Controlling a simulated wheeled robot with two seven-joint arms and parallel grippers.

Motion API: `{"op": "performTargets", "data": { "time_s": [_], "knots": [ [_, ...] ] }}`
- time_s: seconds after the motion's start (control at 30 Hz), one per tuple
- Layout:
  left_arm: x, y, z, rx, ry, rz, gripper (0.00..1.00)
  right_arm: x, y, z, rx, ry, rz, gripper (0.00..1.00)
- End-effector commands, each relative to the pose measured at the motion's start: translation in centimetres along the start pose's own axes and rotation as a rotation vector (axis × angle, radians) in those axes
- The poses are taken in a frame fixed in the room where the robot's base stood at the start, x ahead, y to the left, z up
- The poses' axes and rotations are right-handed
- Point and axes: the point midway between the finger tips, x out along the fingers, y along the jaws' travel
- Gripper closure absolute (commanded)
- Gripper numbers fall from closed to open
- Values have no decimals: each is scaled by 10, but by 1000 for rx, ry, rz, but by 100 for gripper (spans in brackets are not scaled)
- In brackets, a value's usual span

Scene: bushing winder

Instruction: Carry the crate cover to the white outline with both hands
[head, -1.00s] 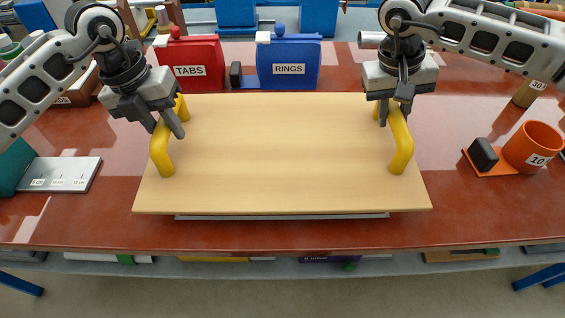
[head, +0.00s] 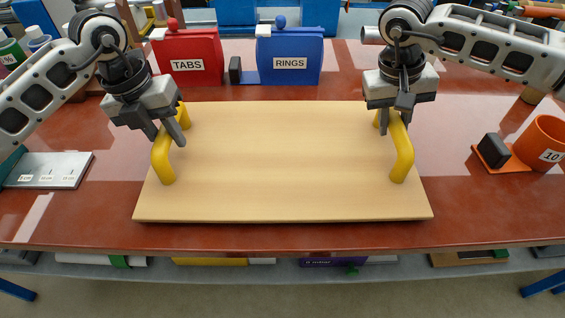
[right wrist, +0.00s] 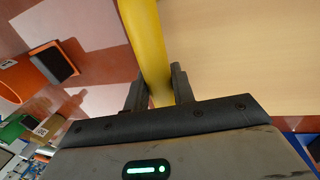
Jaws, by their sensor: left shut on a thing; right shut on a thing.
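The crate cover (head: 280,165) is a pale wooden board with a yellow handle at each end. It lies level across the middle of the head view, and I cannot tell its height above the table. My left gripper (head: 167,136) is shut on the left yellow handle (head: 162,160). My right gripper (head: 394,120) is shut on the right yellow handle (head: 402,155). The right wrist view shows that handle (right wrist: 145,40) between the right fingers (right wrist: 158,92). I cannot make out the white outline. What lies under the cover is hidden.
A red TABS bin (head: 188,63) and a blue RINGS bin (head: 290,62) stand behind the cover on the red-brown table (head: 85,215). A grey plate (head: 50,169) lies left. An orange cup (head: 540,143) and a black block (head: 493,150) are right. The table's front edge is close.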

Motion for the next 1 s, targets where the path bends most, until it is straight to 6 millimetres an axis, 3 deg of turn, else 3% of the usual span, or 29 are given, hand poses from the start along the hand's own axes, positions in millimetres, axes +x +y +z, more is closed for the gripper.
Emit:
{"op": "performTargets", "data": {
  "time_s": [0.1,0.13,0.2,0.57,1.0],
  "knots": [
    [10,2,0,0,-3,-1,100,11,-2,0,1,2,0,100],
    [7,2,0,-1,-1,1,67,7,-1,0,1,0,1,67],
    [7,2,0,-1,0,1,53,7,-1,0,1,0,1,53],
    [0,2,0,-1,-2,0,53,7,-1,0,0,0,0,53],
    [-84,2,1,0,-4,1,53,7,-1,0,0,0,0,53]
  ]
}}
